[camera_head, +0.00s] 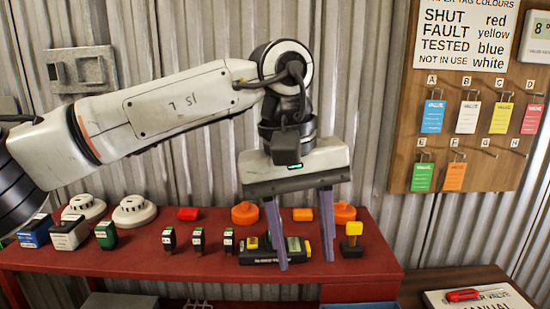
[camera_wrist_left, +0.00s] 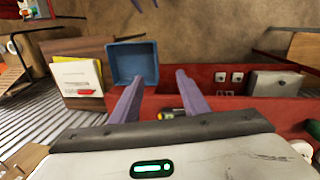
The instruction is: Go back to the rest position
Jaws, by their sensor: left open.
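My left gripper (camera_head: 305,260) hangs from the white left arm, fingers pointing down, in front of the red bench (camera_head: 190,276). Its two purple fingers are spread apart with nothing held between them. A dark tool with yellow and green parts (camera_head: 264,255) lies on the bench and shows behind and between the fingers. In the left wrist view, the open fingers (camera_wrist_left: 159,76) show against the red bench and a blue bin. At that view's top edge, two small purple tips (camera_wrist_left: 146,4) show, perhaps my right gripper; their state is unclear. The head view does not show the right gripper.
Detectors (camera_head: 134,211), small boxes (camera_head: 68,233), orange caps (camera_head: 245,214) and a yellow-topped item (camera_head: 352,238) crowd the bench. A tag board (camera_head: 470,140) hangs at right. A manual (camera_head: 480,299) with a red tool lies at lower right. A blue bin (camera_wrist_left: 132,62) stands beside the bench.

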